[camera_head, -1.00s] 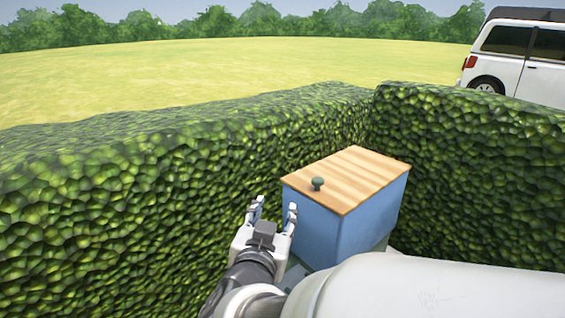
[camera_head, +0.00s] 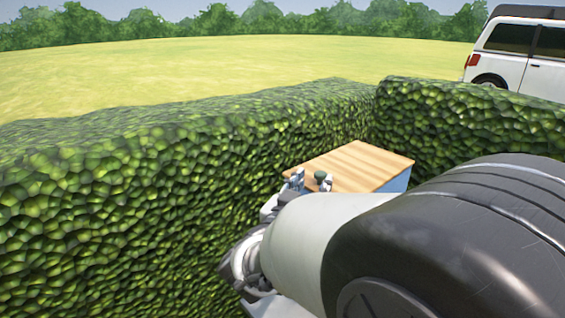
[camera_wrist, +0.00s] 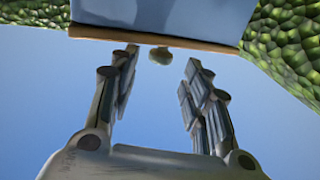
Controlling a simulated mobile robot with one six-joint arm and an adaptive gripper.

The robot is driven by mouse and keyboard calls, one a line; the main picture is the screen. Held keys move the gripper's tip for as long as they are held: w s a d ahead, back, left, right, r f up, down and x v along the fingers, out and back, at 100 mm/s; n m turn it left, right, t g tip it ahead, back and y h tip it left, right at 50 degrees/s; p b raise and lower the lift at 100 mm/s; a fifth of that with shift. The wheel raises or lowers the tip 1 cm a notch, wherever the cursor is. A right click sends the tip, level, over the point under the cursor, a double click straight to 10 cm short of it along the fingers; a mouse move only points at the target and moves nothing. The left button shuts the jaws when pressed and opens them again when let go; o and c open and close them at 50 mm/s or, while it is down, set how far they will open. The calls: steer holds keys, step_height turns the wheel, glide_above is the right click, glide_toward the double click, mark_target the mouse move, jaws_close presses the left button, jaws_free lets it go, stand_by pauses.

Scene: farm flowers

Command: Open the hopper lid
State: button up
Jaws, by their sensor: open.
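The hopper is a blue box (camera_head: 397,183) with a light wooden lid (camera_head: 355,163), which lies flat and closed on top. A small dark green knob (camera_head: 320,175) stands near the lid's left front corner. My gripper (camera_head: 311,181) is open, with its fingertips close to the knob. In the wrist view, the knob (camera_wrist: 160,56) appears between and just beyond the open fingertips (camera_wrist: 162,68), below the lid's edge (camera_wrist: 200,42) in the picture. Whether a finger touches it I cannot tell. My arm hides most of the hopper's front in the head view.
A tall green hedge (camera_head: 130,210) runs along the left and behind the hopper, and another hedge (camera_head: 450,130) stands at the right. A white van (camera_head: 540,65) is parked beyond it. A yellow-green field (camera_head: 220,65) lies open behind.

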mark_target(318, 177)
steer(key=b+x, duration=0.1)
steer(key=x, duration=0.5)
steer(key=shift+w, duration=0.1)
steer(key=shift+c, duration=0.3)
jaws_close()
stand_by(0.4)
